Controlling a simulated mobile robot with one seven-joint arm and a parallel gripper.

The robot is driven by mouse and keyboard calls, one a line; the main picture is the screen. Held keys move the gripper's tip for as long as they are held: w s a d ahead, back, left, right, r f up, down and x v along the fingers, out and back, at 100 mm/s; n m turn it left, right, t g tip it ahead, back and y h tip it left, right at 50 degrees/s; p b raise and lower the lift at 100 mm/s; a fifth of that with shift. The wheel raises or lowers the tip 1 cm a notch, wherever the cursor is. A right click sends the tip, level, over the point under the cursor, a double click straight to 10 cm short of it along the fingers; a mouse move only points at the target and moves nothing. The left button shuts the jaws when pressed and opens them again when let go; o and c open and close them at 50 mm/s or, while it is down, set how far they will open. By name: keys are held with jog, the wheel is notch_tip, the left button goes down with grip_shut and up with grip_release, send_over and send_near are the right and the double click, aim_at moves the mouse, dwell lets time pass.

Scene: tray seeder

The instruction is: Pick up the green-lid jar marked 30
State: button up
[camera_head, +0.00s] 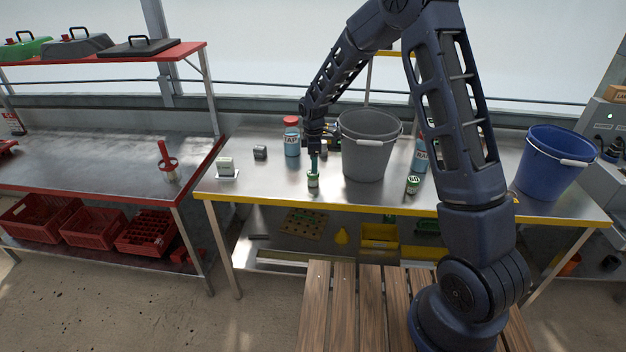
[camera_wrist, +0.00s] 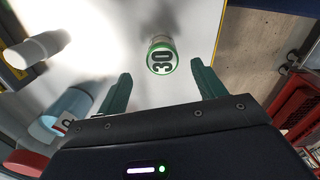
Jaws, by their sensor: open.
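The green-lid jar marked 30 (camera_wrist: 162,58) stands in the wrist view with its lid toward the camera, ahead of and between my two green fingertips. It also shows in the head view as a small jar (camera_head: 313,181) near the front edge of the steel table (camera_head: 258,182). My gripper (camera_wrist: 160,92) is open and empty, one finger to each side of the jar's line. In the head view my gripper (camera_head: 314,158) hangs right over the jar. Another green-lid jar, marked 50 (camera_head: 413,185), stands further right.
A grey bucket (camera_head: 370,150) stands close right of the jar, and a blue bucket (camera_head: 552,162) at the far right. A red-lid blue container (camera_head: 291,140) stands behind the jar. A small scale-like device (camera_head: 227,170) sits to the left. The table between it and the jar is clear.

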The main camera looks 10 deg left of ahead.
aim_at(313, 177)
jog(key=shift+s+f, duration=0.2)
jog(key=shift+f, duration=3.8)
jog(key=shift+a, duration=0.1)
jog(key=c, duration=1.1)
jog(key=shift+r, duration=0.1)
